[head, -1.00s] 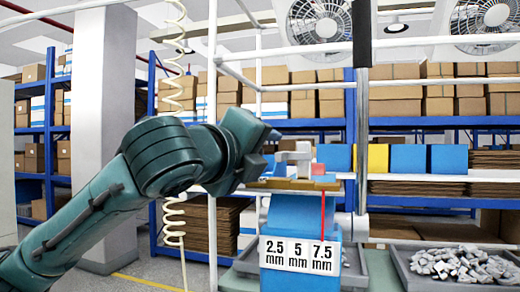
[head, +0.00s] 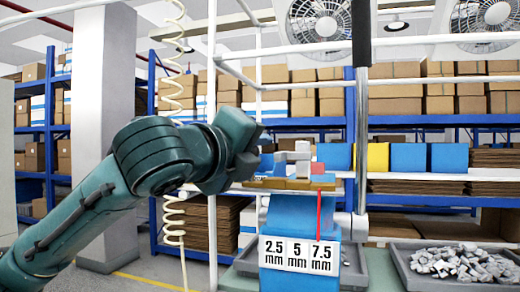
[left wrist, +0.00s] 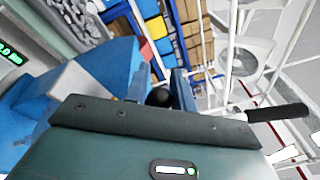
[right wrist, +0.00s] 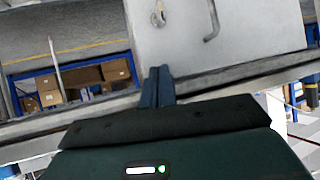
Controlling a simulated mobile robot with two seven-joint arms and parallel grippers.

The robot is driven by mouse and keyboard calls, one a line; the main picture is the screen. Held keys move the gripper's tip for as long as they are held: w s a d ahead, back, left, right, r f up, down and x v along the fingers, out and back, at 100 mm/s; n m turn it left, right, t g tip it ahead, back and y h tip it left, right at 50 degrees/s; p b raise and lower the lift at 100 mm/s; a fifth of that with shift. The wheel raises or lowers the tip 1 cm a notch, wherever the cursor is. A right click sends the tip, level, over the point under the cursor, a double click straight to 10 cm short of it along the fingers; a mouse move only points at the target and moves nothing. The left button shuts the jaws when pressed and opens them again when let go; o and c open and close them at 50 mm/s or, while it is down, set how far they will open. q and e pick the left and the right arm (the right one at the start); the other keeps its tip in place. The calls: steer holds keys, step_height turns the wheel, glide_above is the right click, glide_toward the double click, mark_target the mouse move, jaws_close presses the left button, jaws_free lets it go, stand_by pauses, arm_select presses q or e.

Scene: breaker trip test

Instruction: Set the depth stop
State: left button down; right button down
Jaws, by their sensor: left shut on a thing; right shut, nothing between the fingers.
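A blue stand (head: 285,215) carries a white scale plate (head: 272,254) marked 2.5, 5 and 7.5 mm. A thin red pointer (head: 319,215) hangs down to the 7.5 mm mark, slightly left of that label's middle. On top sits a brass-coloured plate (head: 285,183) with a grey block (head: 300,155) and a pink-red block (head: 317,168). My left gripper (head: 257,158) is at the left end of this top. In the left wrist view it is shut on a dark round knob (left wrist: 158,97). My right gripper (right wrist: 157,78) is shut and empty, before a grey panel (right wrist: 215,35).
A grey tray (head: 400,262) of metal pieces stands right of the stand. A thick grey post (head: 361,130) rises just behind. A coiled cream hose (head: 174,215) hangs at the left. Shelves with boxes fill the background.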

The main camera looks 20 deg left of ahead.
arm_select(q)
steer(key=shift+a+f, duration=0.15)
steer(key=shift+a, duration=1)
steer(key=shift+a+f, duration=0.1)
steer(key=shift+a, duration=0.05)
steer(key=c, duration=1.6)
jaws_free()
steer(key=o, duration=0.4)
arm_select(e)
steer(key=shift+s+d+f, duration=0.15)
steer(key=shift+s, duration=0.1)
